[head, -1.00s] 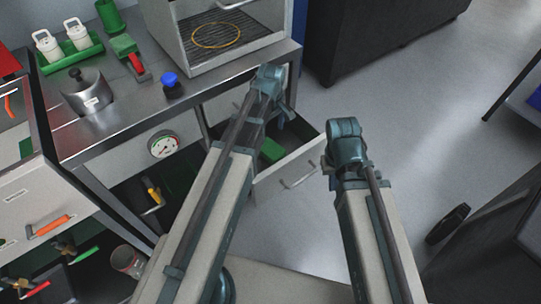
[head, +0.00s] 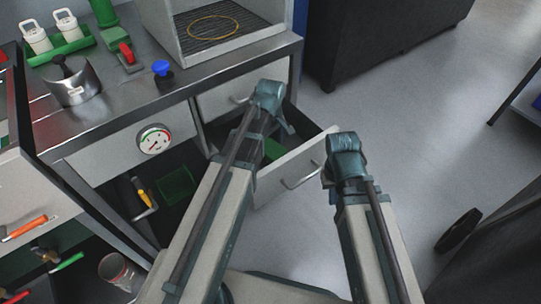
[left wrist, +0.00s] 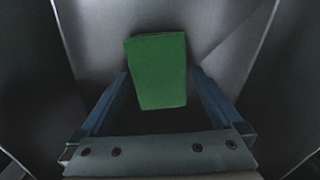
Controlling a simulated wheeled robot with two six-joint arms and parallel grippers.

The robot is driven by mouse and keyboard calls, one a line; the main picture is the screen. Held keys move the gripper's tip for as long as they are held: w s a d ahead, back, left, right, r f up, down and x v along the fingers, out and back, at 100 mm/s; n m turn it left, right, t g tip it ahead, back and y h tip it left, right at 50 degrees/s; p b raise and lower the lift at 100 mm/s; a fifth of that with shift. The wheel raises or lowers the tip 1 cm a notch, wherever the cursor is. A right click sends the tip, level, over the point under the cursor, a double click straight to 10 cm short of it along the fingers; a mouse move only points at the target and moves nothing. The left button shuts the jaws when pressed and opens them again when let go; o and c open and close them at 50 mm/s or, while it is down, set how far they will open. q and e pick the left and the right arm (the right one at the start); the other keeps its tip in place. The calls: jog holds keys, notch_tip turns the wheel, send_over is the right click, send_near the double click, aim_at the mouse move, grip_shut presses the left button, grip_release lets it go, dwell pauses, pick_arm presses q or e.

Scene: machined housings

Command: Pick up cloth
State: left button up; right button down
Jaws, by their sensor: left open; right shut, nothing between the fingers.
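The cloth is a green, roughly rectangular piece lying in an open drawer (head: 297,170). In the left wrist view the cloth (left wrist: 157,72) shows ahead, between the lines of my two fingers. In the head view only a bit of green (head: 272,149) shows beside my left arm. My left gripper (left wrist: 160,88) is open and not closed on the cloth; how far above it the fingers are I cannot tell.
The steel bench (head: 120,105) holds a pot (head: 72,88), a blue-topped item (head: 162,72) and an open-fronted box (head: 225,40). A gauge (head: 154,139) is on its front. A dark cabinet (head: 375,40) stands behind. The floor at right is mostly clear.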

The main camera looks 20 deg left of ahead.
aim_at(271, 148)
pick_arm(q)
jog(key=shift+f, duration=0.65)
jog(key=shift+r, duration=0.1)
pick_arm(e)
jog(key=shift+f, duration=0.55)
pick_arm(q)
jog(key=c, duration=1.1)
